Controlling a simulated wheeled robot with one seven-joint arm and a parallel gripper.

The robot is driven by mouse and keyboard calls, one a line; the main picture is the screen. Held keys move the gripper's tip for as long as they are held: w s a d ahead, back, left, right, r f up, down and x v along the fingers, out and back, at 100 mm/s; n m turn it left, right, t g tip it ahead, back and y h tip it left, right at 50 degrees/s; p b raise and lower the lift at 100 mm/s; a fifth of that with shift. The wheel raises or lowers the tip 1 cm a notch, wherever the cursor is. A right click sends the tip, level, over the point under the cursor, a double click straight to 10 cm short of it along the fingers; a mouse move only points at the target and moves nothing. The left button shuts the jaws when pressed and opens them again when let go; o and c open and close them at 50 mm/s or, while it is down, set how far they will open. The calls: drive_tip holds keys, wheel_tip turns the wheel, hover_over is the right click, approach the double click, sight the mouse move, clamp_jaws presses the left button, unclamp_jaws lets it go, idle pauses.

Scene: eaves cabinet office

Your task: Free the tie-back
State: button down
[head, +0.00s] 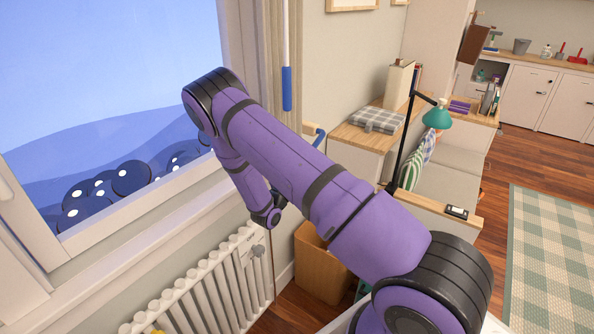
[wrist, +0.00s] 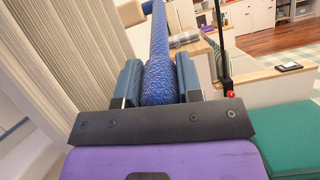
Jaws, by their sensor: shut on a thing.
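My gripper (wrist: 159,78) shows in the wrist view with its two blue-grey fingers on either side of a blue, rough-textured rope-like piece (wrist: 161,56), closed on it. The piece runs away from me and narrows towards the top edge. It looks like the tie-back, but I cannot tell where its far end is fixed. The beige curtain (wrist: 70,45) hangs just left of the fingers. In the head view my arm hides the gripper and what it holds. A small blue piece (head: 319,135) shows just beyond my arm; I cannot tell what it belongs to.
A white wand with a blue grip (head: 286,88) hangs by the curtain (head: 270,60) and window. A white radiator (head: 200,290) stands below. A wooden bin (head: 318,265), a cabinet with a checked cushion (head: 378,119) and a green lamp (head: 437,117) lie beyond.

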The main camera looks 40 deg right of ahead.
drive_tip(key=c, duration=1.1)
unclamp_jaws()
drive_tip(key=shift+o, duration=0.2)
drive_tip(key=shift+a, duration=0.1)
drive_tip(key=v, duration=1)
drive_tip(key=shift+a+f, duration=0.25)
drive_tip(key=shift+a, duration=0.05)
drive_tip(key=shift+s, duration=0.15)
